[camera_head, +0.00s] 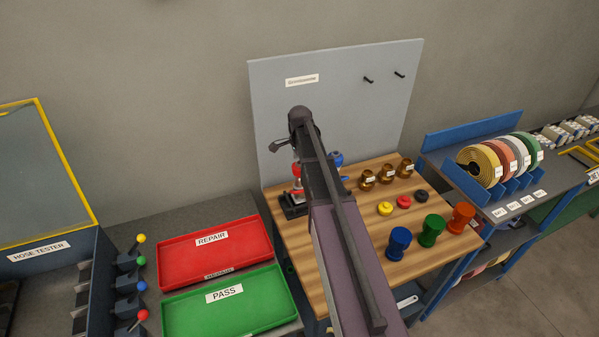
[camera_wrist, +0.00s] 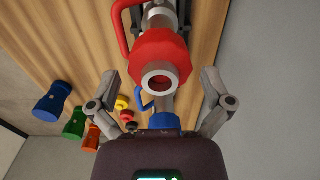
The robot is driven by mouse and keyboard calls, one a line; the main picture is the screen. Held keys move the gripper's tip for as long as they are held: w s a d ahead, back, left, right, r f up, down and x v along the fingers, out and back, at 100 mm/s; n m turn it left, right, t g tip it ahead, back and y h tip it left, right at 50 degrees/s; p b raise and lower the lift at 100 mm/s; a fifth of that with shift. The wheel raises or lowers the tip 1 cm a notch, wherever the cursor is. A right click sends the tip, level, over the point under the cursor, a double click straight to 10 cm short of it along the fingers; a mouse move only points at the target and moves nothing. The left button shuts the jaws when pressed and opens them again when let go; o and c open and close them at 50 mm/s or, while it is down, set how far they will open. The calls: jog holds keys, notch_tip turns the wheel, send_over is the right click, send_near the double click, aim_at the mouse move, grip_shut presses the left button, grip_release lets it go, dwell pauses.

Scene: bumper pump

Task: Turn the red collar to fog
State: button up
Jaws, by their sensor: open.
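The red collar (camera_wrist: 150,48) is large in the wrist view, around a pale metal nozzle (camera_wrist: 160,82) whose open end faces the camera. A red bail handle (camera_wrist: 121,28) stands to its left. In the head view a small red part (camera_head: 297,171) of the same fixture shows beside my arm, above a dark base (camera_head: 293,205); my arm hides much of it. My gripper (camera_wrist: 160,80) is open, with one finger on each side of the nozzle and collar. Both fingers look apart from the collar. Any fog marking on the collar cannot be read.
A blue part (camera_head: 336,159) is just right of my arm. Brass fittings (camera_head: 386,175), coloured discs (camera_head: 404,202) and blue, green and orange nozzles (camera_head: 431,231) stand on the wooden bench (camera_head: 350,272). A grey backboard (camera_head: 350,105) rises behind. Red REPAIR (camera_head: 180,262) and green PASS (camera_head: 190,314) trays lie left.

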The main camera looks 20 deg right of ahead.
jog(key=shift+f+b, duration=0.6)
jog(key=shift+f, duration=0.2)
jog(key=c, duration=1)
